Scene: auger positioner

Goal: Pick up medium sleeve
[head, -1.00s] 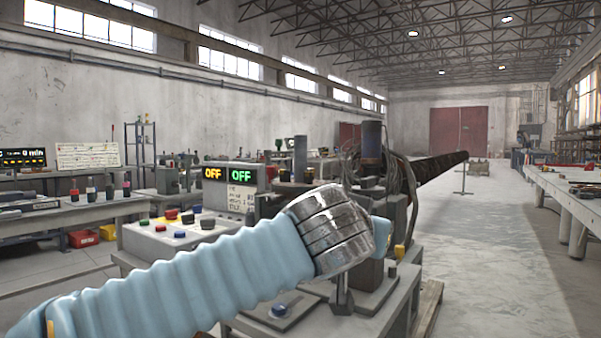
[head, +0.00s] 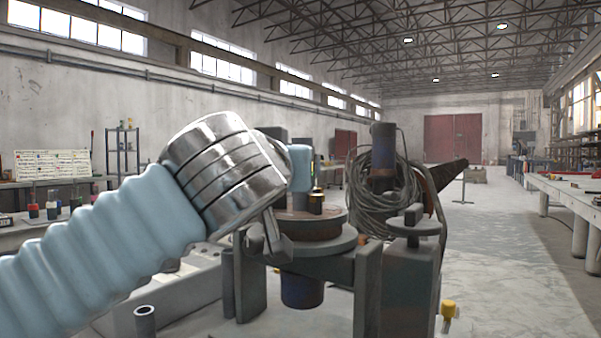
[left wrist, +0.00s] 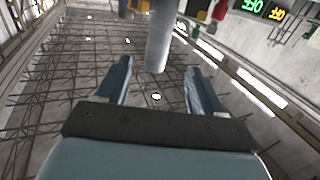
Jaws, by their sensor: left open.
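My left arm crosses the head view from the left. Its metal wrist hides most of my left gripper, whose fingers I cannot make out there. In the left wrist view the left gripper (left wrist: 159,66) is open, with a finger on each side. A plain grey cylinder (left wrist: 160,38) comes down from the top edge of that inverted picture, and its end shows in the gap between the fingertips. I cannot tell contact, nor whether this is the medium sleeve. A hollow grey tube (head: 145,321) stands at the lower left of the head view. My right gripper is not in view.
A round machine table (head: 318,242) carries small dark cylinders just beyond my wrist. A wire-wrapped post (head: 382,170) and a grey clamp post (head: 411,270) stand to its right. Several coloured cylinders (head: 52,210) stand on the far left bench. The floor (head: 500,270) at right is clear.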

